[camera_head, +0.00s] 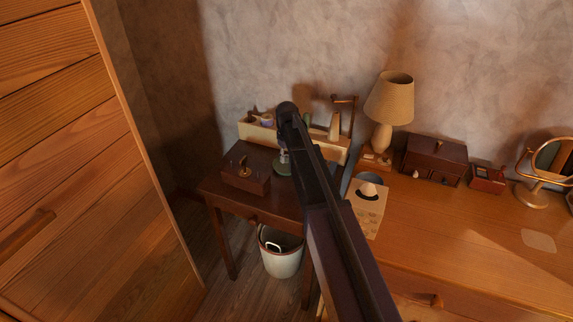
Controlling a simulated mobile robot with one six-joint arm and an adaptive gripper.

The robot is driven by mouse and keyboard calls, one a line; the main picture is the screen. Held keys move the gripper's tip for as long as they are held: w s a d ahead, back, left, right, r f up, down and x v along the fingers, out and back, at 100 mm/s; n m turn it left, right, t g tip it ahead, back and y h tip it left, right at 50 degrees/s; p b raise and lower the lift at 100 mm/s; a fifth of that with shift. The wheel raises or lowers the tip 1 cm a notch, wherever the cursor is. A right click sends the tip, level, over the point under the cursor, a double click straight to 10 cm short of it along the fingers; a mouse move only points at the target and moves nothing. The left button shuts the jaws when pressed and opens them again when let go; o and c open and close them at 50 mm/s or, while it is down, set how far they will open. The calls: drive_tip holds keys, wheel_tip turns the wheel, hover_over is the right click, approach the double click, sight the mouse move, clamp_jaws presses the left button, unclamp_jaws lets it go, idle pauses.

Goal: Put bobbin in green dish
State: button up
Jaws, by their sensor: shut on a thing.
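The green dish (281,169) is on the small dark side table, partly covered by my arm. My gripper (284,148) points down over the dish, with much of it hidden behind my arm's end. It is shut on a small pale thing, which seems to be the bobbin (284,158). The bobbin is just above or at the dish; I cannot tell whether it touches it.
On the side table (285,204), a dark wooden box (245,179) stands left of the dish and a long pale tray (257,132) stands behind. The dresser at right carries a lamp (390,100). A bucket (281,255) is on the floor.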

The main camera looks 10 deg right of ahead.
sight(286, 167)
drive_tip(key=shift+f+b, duration=1.15)
drive_tip(key=shift+f, duration=0.3)
drive_tip(key=shift+f, duration=0.1)
drive_tip(key=o, duration=0.7)
wheel_tip(286, 167, up, 12)
drive_tip(key=p, duration=1.2)
drive_tip(key=s+m, duration=0.1)
drive_tip(key=s, duration=0.8)
drive_tip(key=s+m, duration=0.2)
drive_tip(key=s, duration=0.7)
drive_tip(key=s+m, duration=0.2)
drive_tip(key=s, duration=0.8)
drive_tip(key=shift+a, duration=0.15)
